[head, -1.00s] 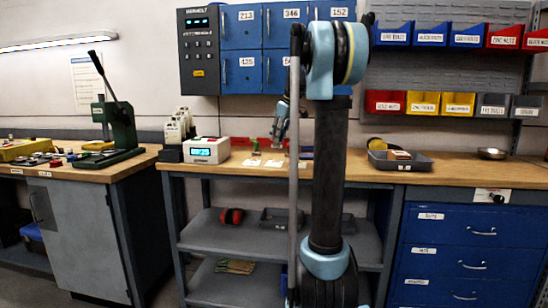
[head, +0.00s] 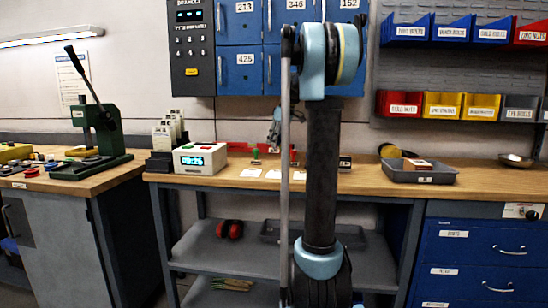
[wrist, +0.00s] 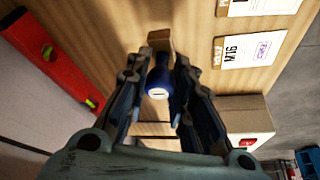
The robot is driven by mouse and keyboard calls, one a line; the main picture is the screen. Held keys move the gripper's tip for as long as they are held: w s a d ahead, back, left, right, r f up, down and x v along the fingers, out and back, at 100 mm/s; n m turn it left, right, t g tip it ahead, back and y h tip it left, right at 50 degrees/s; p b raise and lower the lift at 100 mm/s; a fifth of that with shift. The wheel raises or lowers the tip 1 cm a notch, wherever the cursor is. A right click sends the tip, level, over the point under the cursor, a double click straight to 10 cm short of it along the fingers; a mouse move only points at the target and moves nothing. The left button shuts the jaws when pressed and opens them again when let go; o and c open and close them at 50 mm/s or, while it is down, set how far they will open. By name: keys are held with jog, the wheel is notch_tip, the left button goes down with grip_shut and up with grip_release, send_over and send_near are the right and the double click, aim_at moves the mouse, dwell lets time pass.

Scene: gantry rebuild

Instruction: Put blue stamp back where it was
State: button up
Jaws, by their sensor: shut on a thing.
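The blue stamp (wrist: 158,84) is between the fingers of my gripper (wrist: 158,95) in the wrist view. It has a dark blue rounded handle with a small white mark on its end, and a wooden block shows beyond it. My gripper is shut on it, above the wooden bench top. In the head view my gripper (head: 274,132) is small, over the back of the bench, partly hidden by my arm. The stamp cannot be made out there. Whether its base touches the bench is unclear.
White cards (wrist: 246,50) lie to the right in the wrist view, with a red level (wrist: 52,62) to the left.

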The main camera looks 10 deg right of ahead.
aim_at(276, 149)
jog(key=shift+s+f, duration=0.1)
jog(key=shift+f, duration=2.7)
jog(key=o, duration=0.8)
jog(key=shift+o, duration=0.2)
jog(key=shift+r, duration=0.1)
jog(key=v, duration=1.2)
jog(key=s+a+f+m+h, duration=0.1)
jog(key=s+f+m, duration=0.3)
jog(key=s+f, duration=1.2)
jog(key=s+a+f+m+h, duration=0.2)
jog(key=s+f+m, duration=0.3)
jog(key=s+f, duration=1.2)
jog(key=s, duration=0.8)
jog(key=shift+s+a+f+g, duration=0.15)
jog(key=shift+a+g, duration=0.1)
jog(key=shift+g, duration=0.05)
